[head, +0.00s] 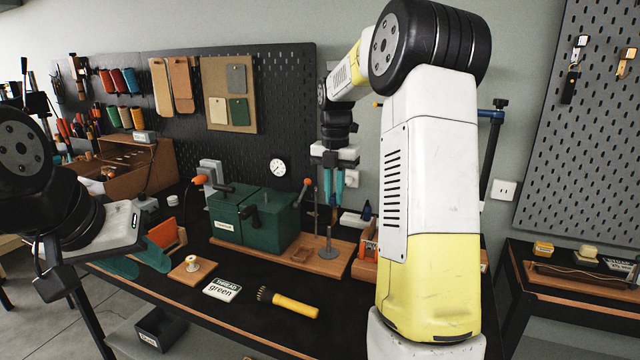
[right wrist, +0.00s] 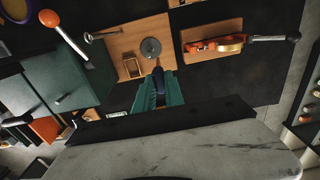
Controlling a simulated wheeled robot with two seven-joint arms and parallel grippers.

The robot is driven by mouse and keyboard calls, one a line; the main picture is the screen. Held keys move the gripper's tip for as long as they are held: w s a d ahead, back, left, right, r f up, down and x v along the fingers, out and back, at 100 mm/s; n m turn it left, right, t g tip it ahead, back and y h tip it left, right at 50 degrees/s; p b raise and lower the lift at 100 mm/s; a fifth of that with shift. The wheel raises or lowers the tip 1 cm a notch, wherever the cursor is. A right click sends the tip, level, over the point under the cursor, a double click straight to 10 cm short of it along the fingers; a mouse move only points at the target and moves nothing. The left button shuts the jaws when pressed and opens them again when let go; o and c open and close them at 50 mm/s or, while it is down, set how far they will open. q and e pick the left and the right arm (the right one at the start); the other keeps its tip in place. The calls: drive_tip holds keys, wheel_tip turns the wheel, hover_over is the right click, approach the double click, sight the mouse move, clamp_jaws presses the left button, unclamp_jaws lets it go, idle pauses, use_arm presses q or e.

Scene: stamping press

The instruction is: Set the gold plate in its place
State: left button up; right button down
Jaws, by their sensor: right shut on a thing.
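My right gripper (head: 334,185) points down above the wooden base board, to the right of the green press (head: 255,215). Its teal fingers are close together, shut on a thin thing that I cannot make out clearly. The fingers also show in the right wrist view (right wrist: 158,92), with a dark narrow shape between them. I cannot identify the gold plate in either view. My left gripper (head: 136,264) is open and empty at the left.
A wooden block with a spool (head: 192,267), a "THREAD green" card (head: 222,289) and a yellow-handled brush (head: 288,302) lie on the dark bench. An orange box (head: 166,236) is near my left gripper.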

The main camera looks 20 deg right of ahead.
sight(334, 206)
drive_tip(key=shift+w+d, duration=0.1)
drive_tip(key=shift+w, duration=0.2)
drive_tip(key=shift+f, duration=1.95)
drive_tip(key=s+d, duration=0.6)
drive_tip(key=d, duration=0.2)
idle(0.8)
drive_tip(key=shift+f, duration=0.15)
